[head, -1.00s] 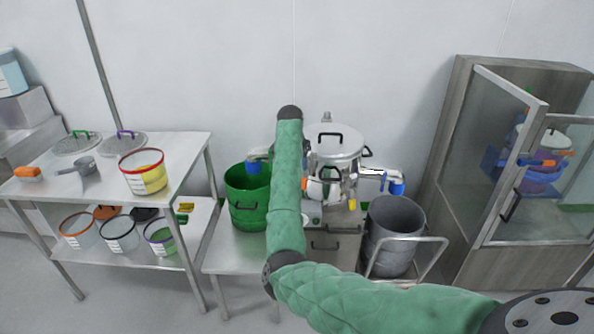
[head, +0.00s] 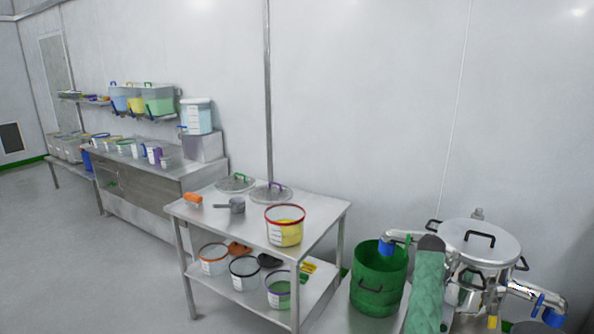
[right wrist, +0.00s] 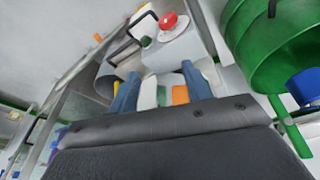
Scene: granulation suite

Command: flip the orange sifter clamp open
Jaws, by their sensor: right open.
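The steel sifter (head: 478,243), with a round lid and black handles, stands at the right of the head view. A small orange piece (right wrist: 181,95), apparently the clamp, shows between my right gripper's fingers in the right wrist view, beside green and white parts. My right gripper (right wrist: 160,72) is open, with its two blue fingers spread around these parts; contact cannot be told. In the head view my green-sleeved right forearm covers part of the sifter's front, and neither the gripper nor the clamp can be made out. My left gripper is not in view.
A green bucket (head: 378,281) stands left of the sifter; it also shows in the right wrist view (right wrist: 262,45). A red button (right wrist: 168,20) sits on a grey box. A steel table (head: 240,222) holds lids, a scoop and a red-rimmed tub (head: 285,228). Floor at left is clear.

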